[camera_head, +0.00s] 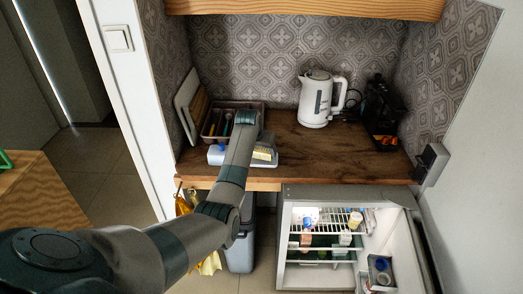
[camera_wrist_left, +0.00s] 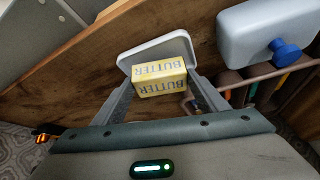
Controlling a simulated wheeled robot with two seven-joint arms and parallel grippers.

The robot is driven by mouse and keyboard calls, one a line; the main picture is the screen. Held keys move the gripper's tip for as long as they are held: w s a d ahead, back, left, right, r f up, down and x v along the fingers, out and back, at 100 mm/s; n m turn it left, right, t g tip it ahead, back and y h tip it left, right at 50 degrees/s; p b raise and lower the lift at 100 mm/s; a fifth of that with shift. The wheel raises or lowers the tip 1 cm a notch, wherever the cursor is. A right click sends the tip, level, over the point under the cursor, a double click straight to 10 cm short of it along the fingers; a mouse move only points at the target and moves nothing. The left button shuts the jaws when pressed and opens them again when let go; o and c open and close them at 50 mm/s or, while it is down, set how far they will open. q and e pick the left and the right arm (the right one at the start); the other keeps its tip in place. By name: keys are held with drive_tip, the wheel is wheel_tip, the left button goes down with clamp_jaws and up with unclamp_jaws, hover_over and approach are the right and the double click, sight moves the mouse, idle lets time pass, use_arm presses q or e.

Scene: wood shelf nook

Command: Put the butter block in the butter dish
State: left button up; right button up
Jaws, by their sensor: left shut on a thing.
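The yellow butter block (camera_wrist_left: 159,78), with "BUTTER" printed on it, is between the two fingers of my left gripper (camera_wrist_left: 163,88), which is shut on it. In the head view the butter block (camera_head: 262,154) shows just right of my left wrist, partly hidden. The butter dish (camera_wrist_left: 152,48) is a pale shallow tray on the wooden counter, seen behind the butter in the wrist view. Its edge also shows in the head view (camera_head: 270,163). I cannot tell whether the butter touches the dish. My right gripper is out of view.
A pale blue container (camera_wrist_left: 268,31) with a blue knob stands close to the dish. A cutlery tray (camera_head: 212,127), white kettle (camera_head: 317,100) and black coffee machine (camera_head: 382,112) stand on the counter (camera_head: 335,148). An open fridge (camera_head: 345,198) is below.

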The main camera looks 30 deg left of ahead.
use_arm(q)
drive_tip(key=shift+f, duration=0.35)
drive_tip(key=shift+c, duration=0.6)
drive_tip(key=shift+s+d+f, duration=0.15)
drive_tip(key=shift+s+f, duration=0.05)
drive_tip(key=o, duration=1.5)
drive_tip(key=shift+f, duration=0.1)
drive_tip(key=shift+o, duration=1.2)
drive_tip(key=shift+w, duration=0.15)
drive_tip(key=shift+r, duration=0.25)
drive_tip(key=shift+s+r, duration=0.25)
drive_tip(key=shift+r, duration=0.2)
drive_tip(key=b+v, duration=0.2)
drive_tip(key=v, duration=0.8)
drive_tip(key=shift+s+r, duration=0.25)
drive_tip(key=shift+r, duration=0.05)
drive_tip(key=shift+f, duration=0.15)
